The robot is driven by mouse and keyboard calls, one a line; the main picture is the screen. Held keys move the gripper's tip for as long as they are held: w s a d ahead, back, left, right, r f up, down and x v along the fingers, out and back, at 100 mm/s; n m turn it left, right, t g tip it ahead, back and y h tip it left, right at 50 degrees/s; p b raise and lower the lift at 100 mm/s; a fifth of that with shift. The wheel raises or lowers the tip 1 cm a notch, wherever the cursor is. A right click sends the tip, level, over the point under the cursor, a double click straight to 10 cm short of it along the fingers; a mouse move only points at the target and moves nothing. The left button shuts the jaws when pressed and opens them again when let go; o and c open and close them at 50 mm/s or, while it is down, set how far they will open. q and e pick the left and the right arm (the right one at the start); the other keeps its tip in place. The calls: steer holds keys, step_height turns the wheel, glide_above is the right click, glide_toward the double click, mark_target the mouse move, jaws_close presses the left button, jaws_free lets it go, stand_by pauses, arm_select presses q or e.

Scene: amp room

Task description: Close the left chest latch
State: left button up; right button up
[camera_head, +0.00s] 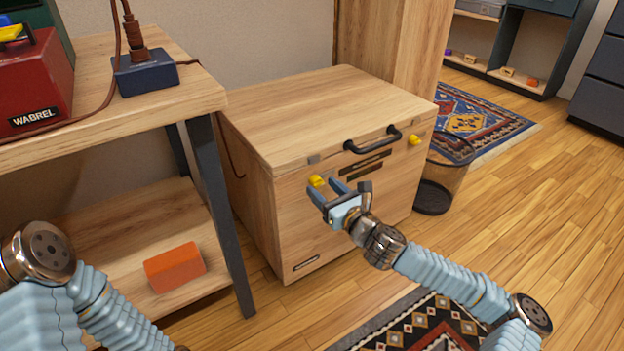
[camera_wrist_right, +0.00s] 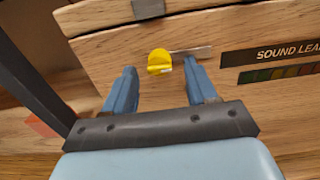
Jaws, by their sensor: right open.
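The wooden chest (camera_head: 290,215) stands against the wall with its lid (camera_head: 320,110) down. The left latch (camera_head: 316,181) is a yellow knob on the upper left of the chest's front. It also shows in the right wrist view (camera_wrist_right: 160,62), just beyond and between the fingertips, with a thin metal piece to its right. My right gripper (camera_head: 328,188) is open in front of this latch, and its fingers (camera_wrist_right: 161,78) hold nothing. I cannot tell whether they touch the knob. The right latch (camera_head: 414,140) is another yellow knob on the front's right side. My left gripper is out of view; only my left arm shows.
A dark handle (camera_head: 373,139) is on the chest front. A wooden table (camera_head: 95,135) with a red case (camera_head: 35,85) and an orange block (camera_head: 174,267) on its lower shelf stands at left. A wire bin (camera_head: 440,185) is right of the chest. Open floor lies further right.

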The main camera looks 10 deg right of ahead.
steer(key=shift+w+a, duration=0.15)
steer(key=shift+w, duration=0.2)
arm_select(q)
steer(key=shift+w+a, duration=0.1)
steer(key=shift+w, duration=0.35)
arm_select(e)
steer(key=shift+c, duration=0.3)
steer(key=c, duration=1)
